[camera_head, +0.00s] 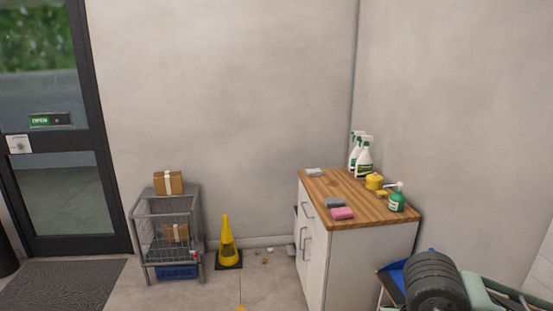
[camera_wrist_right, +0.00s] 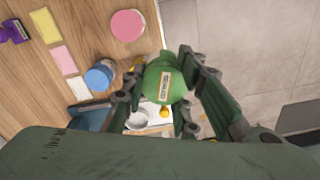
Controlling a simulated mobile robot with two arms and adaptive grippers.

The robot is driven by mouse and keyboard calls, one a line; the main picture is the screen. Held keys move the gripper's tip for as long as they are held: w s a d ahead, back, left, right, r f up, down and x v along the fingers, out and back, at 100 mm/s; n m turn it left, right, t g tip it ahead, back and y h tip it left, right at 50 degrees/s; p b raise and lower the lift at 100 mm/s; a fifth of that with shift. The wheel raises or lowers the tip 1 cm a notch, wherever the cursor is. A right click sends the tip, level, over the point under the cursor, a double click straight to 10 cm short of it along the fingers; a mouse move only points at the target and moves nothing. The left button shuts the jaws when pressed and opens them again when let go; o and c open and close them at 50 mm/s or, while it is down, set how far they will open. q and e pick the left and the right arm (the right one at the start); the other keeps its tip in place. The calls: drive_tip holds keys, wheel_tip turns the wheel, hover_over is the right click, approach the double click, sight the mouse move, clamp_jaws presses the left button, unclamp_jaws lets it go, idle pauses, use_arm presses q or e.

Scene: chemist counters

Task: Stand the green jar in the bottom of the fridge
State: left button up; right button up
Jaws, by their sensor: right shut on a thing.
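The green jar (camera_wrist_right: 158,84) shows in the right wrist view, with a pale label on its side. My right gripper (camera_wrist_right: 165,77) is shut on it, with dark fingers on both sides of the jar. The jar is seen in front of a wooden surface's edge; its height above that surface is hard to tell. The fridge is in neither view. My left gripper is not in view. In the head view, no gripper fingers show.
Right wrist view: wooden surface (camera_wrist_right: 70,90) with a blue jar (camera_wrist_right: 100,75), pink round thing (camera_wrist_right: 128,25), cards and white bowl (camera_wrist_right: 136,120); open floor (camera_wrist_right: 240,40) right. Head view: wood-topped cabinet (camera_head: 352,200), wire cart (camera_head: 168,230), yellow cone (camera_head: 227,243), glass door (camera_head: 60,190).

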drive_tip(key=shift+s+a+f+n, duration=0.1)
drive_tip(key=shift+a+n, duration=0.05)
drive_tip(key=shift+n, duration=0.4)
drive_tip(key=shift+s+a+n, duration=0.1)
drive_tip(key=shift+n, duration=0.45)
